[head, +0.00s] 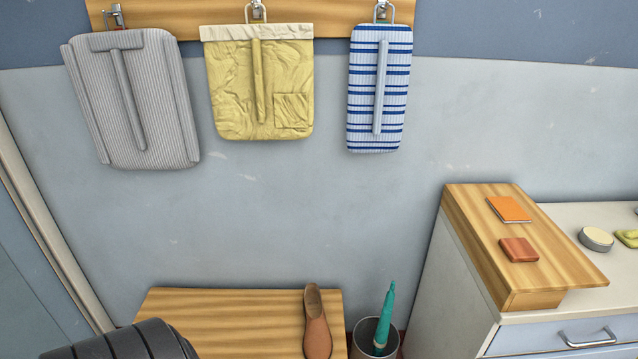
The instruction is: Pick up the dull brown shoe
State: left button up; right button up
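A brown shoe (317,327) is at the right side of a low wooden surface (220,310), near the bottom of the head view. Its narrower end points up toward the wall, and its lower end reaches close to the bottom edge of the picture. A dark ribbed rounded shape at the bottom left covers part of the wooden surface; I cannot tell for sure if it is mine. Neither of my grippers shows in this view.
A grey bin (364,335) holding a teal furled umbrella (386,312) stands just right of the wooden surface. Further right is a cabinet (440,290) with a wooden block (560,275) on top. Folded garments, including a yellow one (230,90), hang on the wall above.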

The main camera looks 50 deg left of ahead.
aim_at(315, 322)
jog(key=u, duration=1.5)
